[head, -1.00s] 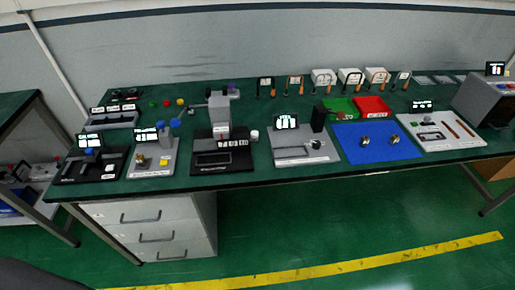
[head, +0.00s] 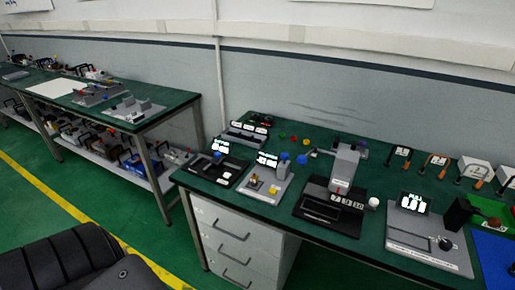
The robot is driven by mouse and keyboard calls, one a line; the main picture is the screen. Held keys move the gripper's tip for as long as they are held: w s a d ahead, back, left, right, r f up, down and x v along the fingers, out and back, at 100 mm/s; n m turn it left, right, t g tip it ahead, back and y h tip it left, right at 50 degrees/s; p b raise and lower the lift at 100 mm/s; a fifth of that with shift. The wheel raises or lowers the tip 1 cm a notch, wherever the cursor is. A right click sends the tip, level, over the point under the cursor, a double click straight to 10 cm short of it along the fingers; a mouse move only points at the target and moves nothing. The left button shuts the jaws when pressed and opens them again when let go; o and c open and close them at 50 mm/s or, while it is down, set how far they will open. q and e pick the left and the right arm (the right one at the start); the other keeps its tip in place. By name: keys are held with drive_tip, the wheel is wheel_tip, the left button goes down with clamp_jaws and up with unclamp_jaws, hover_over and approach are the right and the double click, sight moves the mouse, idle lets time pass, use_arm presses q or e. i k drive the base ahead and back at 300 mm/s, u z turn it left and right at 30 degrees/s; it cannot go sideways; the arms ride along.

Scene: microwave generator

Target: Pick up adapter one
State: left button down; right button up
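I cannot pick out adapter one with certainty. A blue mat (head: 492,258) lies on the green bench at the right edge of the head view, cut off by the frame. A small part of a metal-looking piece (head: 512,269) shows on it at the very edge, too cropped to identify. Neither of my grippers is in view.
The green bench (head: 382,236) carries a grey fixture plate with a screen (head: 430,250), a black-based press (head: 343,172), two smaller stations and several upright tools. White drawers (head: 235,238) stand below. A second bench (head: 160,112) is at the left, with open green floor in front.

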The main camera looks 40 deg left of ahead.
sight(253, 178)
drive_tip(key=u, duration=1.25)
